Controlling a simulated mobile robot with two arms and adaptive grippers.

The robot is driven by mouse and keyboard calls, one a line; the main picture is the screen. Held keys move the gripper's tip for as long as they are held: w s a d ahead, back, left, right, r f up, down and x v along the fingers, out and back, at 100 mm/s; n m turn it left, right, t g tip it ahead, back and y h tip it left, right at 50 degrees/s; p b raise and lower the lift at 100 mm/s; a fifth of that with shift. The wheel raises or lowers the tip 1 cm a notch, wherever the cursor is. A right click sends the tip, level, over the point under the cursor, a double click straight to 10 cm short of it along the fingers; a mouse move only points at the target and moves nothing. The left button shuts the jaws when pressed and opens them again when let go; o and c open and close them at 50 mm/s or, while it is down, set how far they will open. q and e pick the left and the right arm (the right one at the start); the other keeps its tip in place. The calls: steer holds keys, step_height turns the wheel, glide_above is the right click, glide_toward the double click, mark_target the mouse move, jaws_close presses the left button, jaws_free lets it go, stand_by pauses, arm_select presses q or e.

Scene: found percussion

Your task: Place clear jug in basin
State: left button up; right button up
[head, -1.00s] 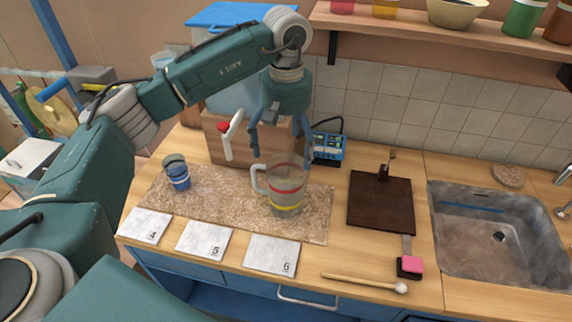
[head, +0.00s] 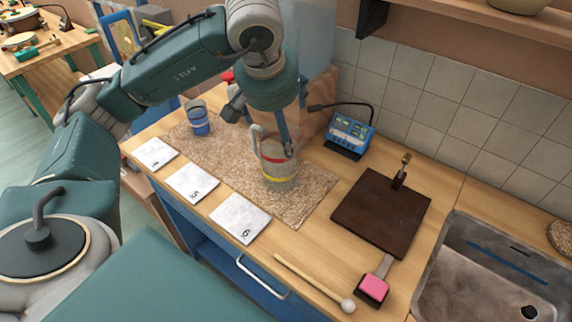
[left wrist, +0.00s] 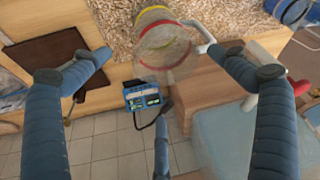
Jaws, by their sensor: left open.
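The clear jug (head: 279,172) stands upright on the speckled mat (head: 222,166), with a red band near its rim, a yellow band low down and a handle on its left. It also shows in the left wrist view (left wrist: 163,42). My left gripper (head: 261,132) is open at the jug's top, pointing down, with one finger overlapping the rim in the head view. In the left wrist view its fingers spread to either side of the jug; I cannot tell whether any touches it. The metal basin (head: 455,285) is sunk in the counter at the lower right, partly cut off. My right gripper is not in view.
A blue cup (head: 199,125) stands behind left on the mat. Numbered cards (head: 240,218) line its front. A shelf overhangs the back.

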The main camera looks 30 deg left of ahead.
arm_select(q)
glide_toward(280, 144)
steer(key=f+p, duration=0.1)
steer(key=f, duration=0.2)
steer(key=d+f+p, duration=0.1)
steer(key=f, duration=0.1)
steer(key=shift+w+f+p, duration=0.15)
steer(key=shift+f+p, duration=0.15)
steer(key=c, duration=1.1)
steer(key=shift+r, duration=0.1)
steer(key=shift+c, duration=0.9)
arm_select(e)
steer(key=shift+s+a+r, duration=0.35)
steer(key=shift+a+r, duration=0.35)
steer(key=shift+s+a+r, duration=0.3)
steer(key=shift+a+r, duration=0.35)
